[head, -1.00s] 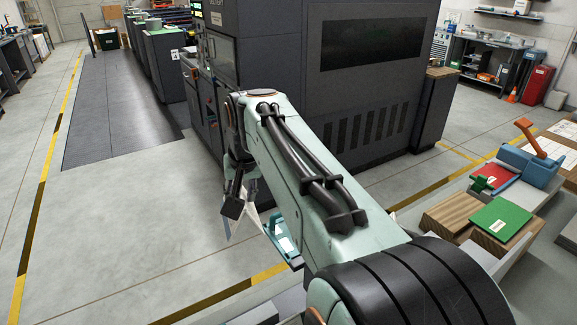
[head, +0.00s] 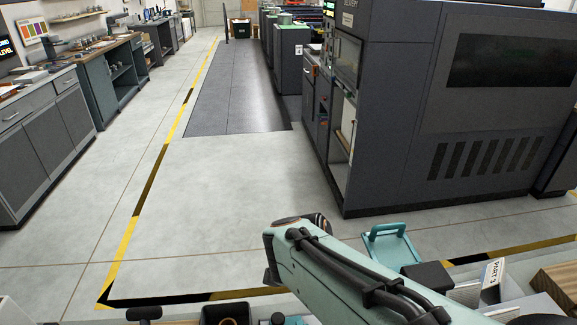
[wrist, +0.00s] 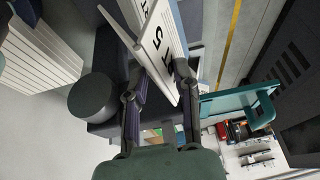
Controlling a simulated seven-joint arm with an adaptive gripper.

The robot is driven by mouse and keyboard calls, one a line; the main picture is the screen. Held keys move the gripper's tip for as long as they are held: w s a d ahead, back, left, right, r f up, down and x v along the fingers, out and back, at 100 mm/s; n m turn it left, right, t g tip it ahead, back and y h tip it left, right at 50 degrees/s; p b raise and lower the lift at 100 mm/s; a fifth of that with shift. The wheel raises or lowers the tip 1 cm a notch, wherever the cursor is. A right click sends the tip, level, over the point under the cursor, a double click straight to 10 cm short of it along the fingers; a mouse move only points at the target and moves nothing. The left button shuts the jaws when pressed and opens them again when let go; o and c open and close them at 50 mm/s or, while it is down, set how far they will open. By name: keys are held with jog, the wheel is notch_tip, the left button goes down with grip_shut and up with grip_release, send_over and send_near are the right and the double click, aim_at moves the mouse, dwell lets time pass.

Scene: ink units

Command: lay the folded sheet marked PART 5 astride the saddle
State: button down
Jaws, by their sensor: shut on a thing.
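In the wrist view my gripper (wrist: 158,78) is shut on a folded white sheet (wrist: 160,38). A large black 5 and part of a line of black letters show on the sheet, which hangs tilted with its lower corner between the fingers. In the head view my gripper and this sheet are hidden below or behind my arm. I cannot make out the saddle for certain in either view.
A teal frame with a handle (head: 390,246) stands beyond my arm; it also shows in the wrist view (wrist: 240,103). Right of it is a sheet marked PART 3 (head: 492,272). A dark press (head: 400,150) stands behind. A ribbed white stack (wrist: 45,52) and a dark cylinder (wrist: 95,97) are left of my gripper.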

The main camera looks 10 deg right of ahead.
jog(key=shift+s+d+f+m+g, duration=0.15)
jog(key=shift+s+f+m+g, duration=0.2)
jog(key=shift+s+m, duration=0.35)
jog(key=shift+f, duration=4.4)
jog(key=shift+f, duration=0.2)
jog(key=c, duration=0.8)
grip_release()
jog(key=shift+r, duration=0.1)
jog(key=shift+r, duration=3.9)
